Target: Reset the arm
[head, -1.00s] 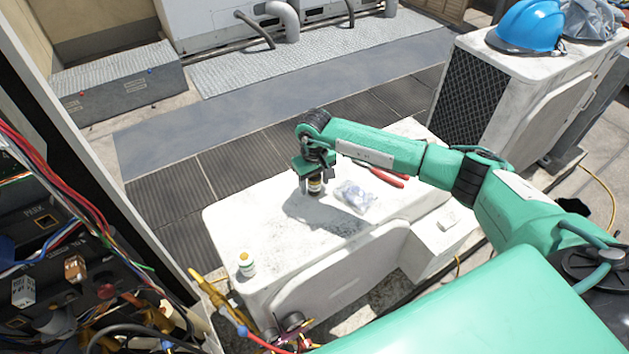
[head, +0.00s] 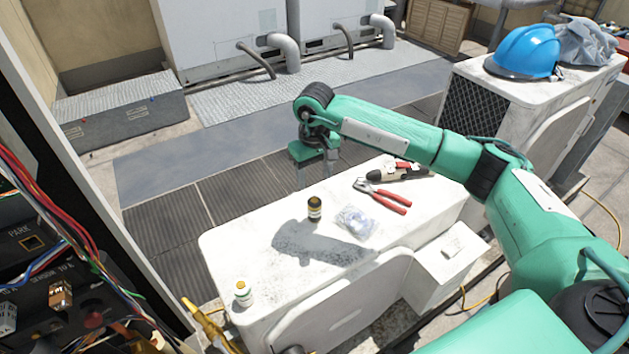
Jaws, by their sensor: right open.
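My right arm comes in from the right, and its green right gripper (head: 316,160) hangs above the far edge of the white condenser top (head: 260,235). The gripper is open and nothing shows between its fingers. A small dark bottle with a yellow and white label (head: 314,208) stands upright on the condenser top, below the gripper and apart from it. My left gripper is not in view.
On the condenser top are red-handled pliers (head: 392,199), a dark tool (head: 400,173), a clear plastic bag (head: 355,222) and a white bottle (head: 243,294). An open panel with wires (head: 50,240) stands at left. A blue helmet (head: 524,52) lies on another condenser.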

